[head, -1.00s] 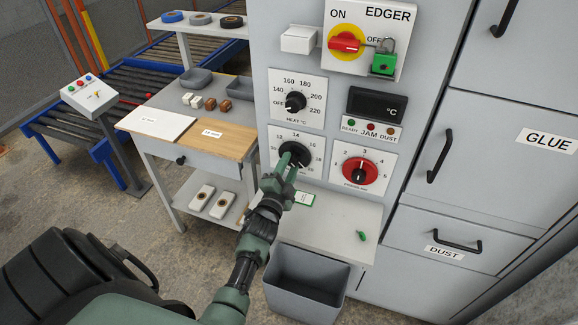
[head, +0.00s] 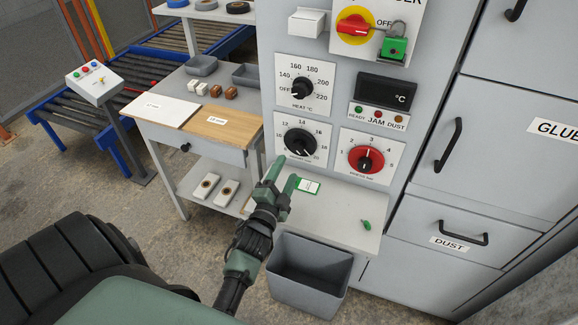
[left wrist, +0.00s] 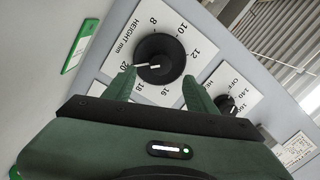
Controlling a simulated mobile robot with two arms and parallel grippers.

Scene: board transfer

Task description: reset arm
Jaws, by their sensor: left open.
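My left gripper (head: 286,170) is open and empty, just in front of and below the black height knob (head: 299,142) on the edger's panel. A gap shows between the fingers and the knob. In the left wrist view the two green fingertips (left wrist: 159,80) stand apart, with the height knob (left wrist: 160,54) beyond them. The knob's white pointer line is toward the 20 mark. My right gripper is not in view.
The panel also has a heat knob (head: 302,87), a red pressure knob (head: 366,159) and a red switch (head: 354,26) beside a green padlock (head: 394,46). A shelf (head: 340,220) with a green-edged card (head: 308,186) juts out below, above a grey bin (head: 307,272).

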